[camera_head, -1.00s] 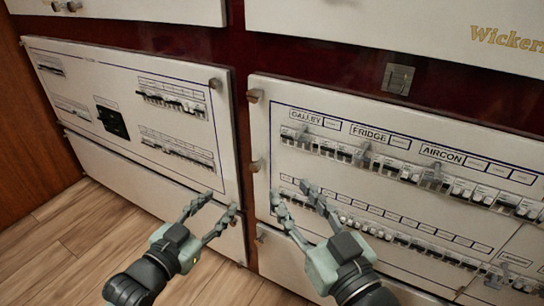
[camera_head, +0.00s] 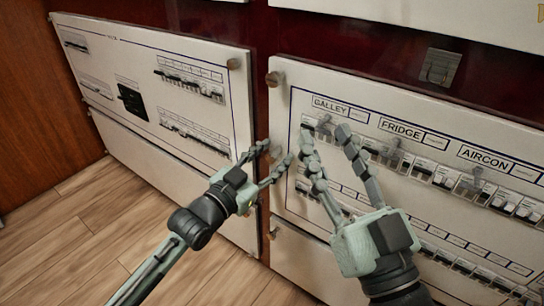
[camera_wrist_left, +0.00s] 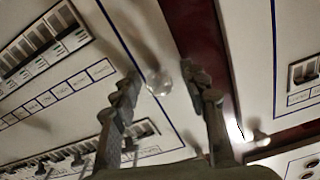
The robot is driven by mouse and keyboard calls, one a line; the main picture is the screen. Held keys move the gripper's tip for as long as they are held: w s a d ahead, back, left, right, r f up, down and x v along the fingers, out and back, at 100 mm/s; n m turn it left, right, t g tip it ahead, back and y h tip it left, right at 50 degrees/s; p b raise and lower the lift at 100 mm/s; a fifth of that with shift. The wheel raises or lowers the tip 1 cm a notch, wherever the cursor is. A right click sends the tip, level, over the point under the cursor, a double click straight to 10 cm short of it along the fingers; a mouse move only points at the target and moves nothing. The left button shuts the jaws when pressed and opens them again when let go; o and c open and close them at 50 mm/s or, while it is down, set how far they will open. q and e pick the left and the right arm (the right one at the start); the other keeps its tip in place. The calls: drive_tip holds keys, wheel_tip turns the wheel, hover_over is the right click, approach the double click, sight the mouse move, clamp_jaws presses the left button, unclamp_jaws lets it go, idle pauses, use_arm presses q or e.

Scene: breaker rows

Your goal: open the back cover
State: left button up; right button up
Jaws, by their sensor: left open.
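Two white breaker panels show in the head view, a left panel (camera_head: 110,62) and a right panel (camera_head: 300,95); I cannot tell which one is the back cover. My left gripper (camera_head: 277,155) is open at the gap between the panels, beside the right panel's left edge. In the left wrist view, a round knob (camera_wrist_left: 158,82) sits between its open fingers (camera_wrist_left: 163,78), apparently not gripped. My right gripper (camera_head: 326,137) is open in front of the right panel's upper breaker row, partly hiding the switches and labels.
Knobs show at the left panel's upper right corner (camera_head: 234,64) and the right panel's upper left corner (camera_head: 272,78). A small metal latch (camera_head: 440,66) is on the red frame. Lower white panels sit below. The wooden floor (camera_head: 60,235) at left is clear.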

use_arm(q)
drive_tip(key=shift+c, duration=0.2)
clamp_jaws()
idle(0.4)
